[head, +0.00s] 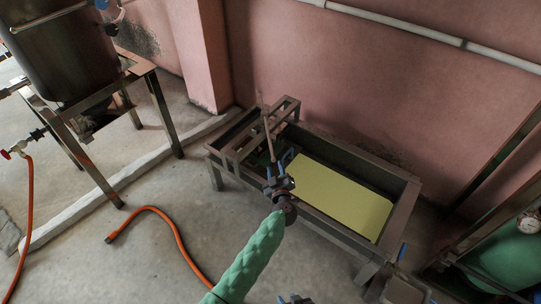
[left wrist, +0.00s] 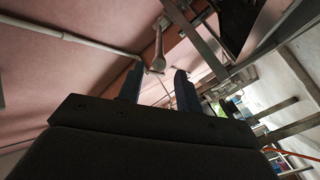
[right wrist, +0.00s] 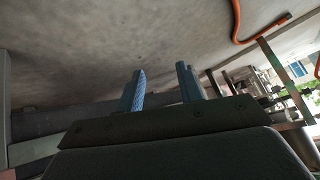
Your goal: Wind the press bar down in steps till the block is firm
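A pale yellow block (head: 340,196) lies flat in a long metal trough (head: 398,220). At the trough's left end stands a metal press frame (head: 287,106). A thin upright bar (head: 267,132) rises there, slightly tilted. My left gripper (head: 276,172) is by the bar's lower part, at the block's left edge. In the left wrist view, its blue fingers (left wrist: 158,82) are apart, with a round-ended bar (left wrist: 158,50) showing beyond and between the tips; I cannot tell whether they touch. My right gripper (right wrist: 162,82) is open and empty; in the head view it barely shows at the bottom edge.
A steel tank (head: 62,50) on a metal stand (head: 160,112) is at upper left. An orange hose (head: 172,228) lies on the floor. A pink wall (head: 380,85) stands behind the trough. A green cylinder with a gauge (head: 510,258) is at lower right.

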